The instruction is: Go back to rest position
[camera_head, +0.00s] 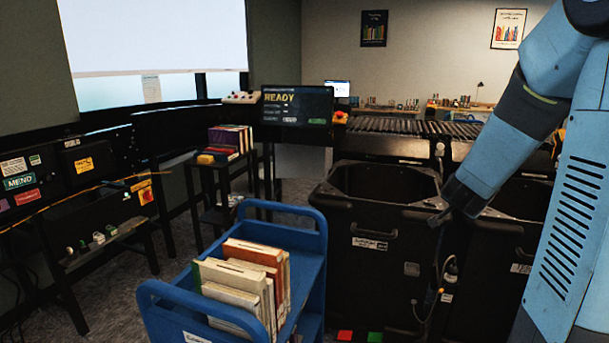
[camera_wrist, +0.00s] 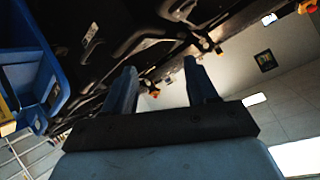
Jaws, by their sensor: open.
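My arm (camera_head: 498,150) is blue and reaches down from the upper right in the head view. My gripper (camera_head: 440,216) is at its lower end, over the rims of the black bins, and looks small and dark there. In the wrist view my gripper (camera_wrist: 160,82) shows two fingers standing apart with nothing between them. A black bin (camera_head: 375,235) is just left of the gripper, and a second black bin (camera_head: 495,260) is to its right. I cannot tell whether the gripper touches a rim.
A blue cart (camera_head: 170,302) with several books (camera_head: 250,275) stands at front left; its blue side also shows in the wrist view (camera_wrist: 28,70). A roller conveyor (camera_head: 385,125) and a READY screen (camera_head: 297,105) are behind the bins. A bench (camera_head: 75,235) lines the left. Grey floor shows between.

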